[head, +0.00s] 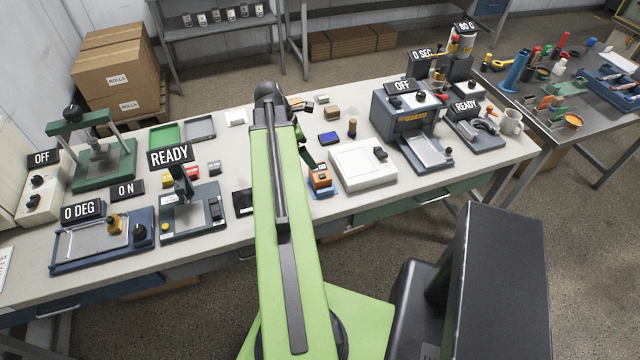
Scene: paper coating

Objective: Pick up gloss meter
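A small orange-brown boxy device (320,178) sits on a blue base near the middle of the bench, just right of my green arm; it could be the gloss meter, but I see no readable label. A small dark blue block (328,138) lies behind it. My arm rises across the middle of the head view, with its dark joint above the bench.
A white flat-topped instrument (362,165) stands close to the right of the orange device. A grey-blue machine (408,112) is farther right. A "READY" device (192,212) and a green press (103,160) stand left. Bench front (240,238) has a narrow clear strip.

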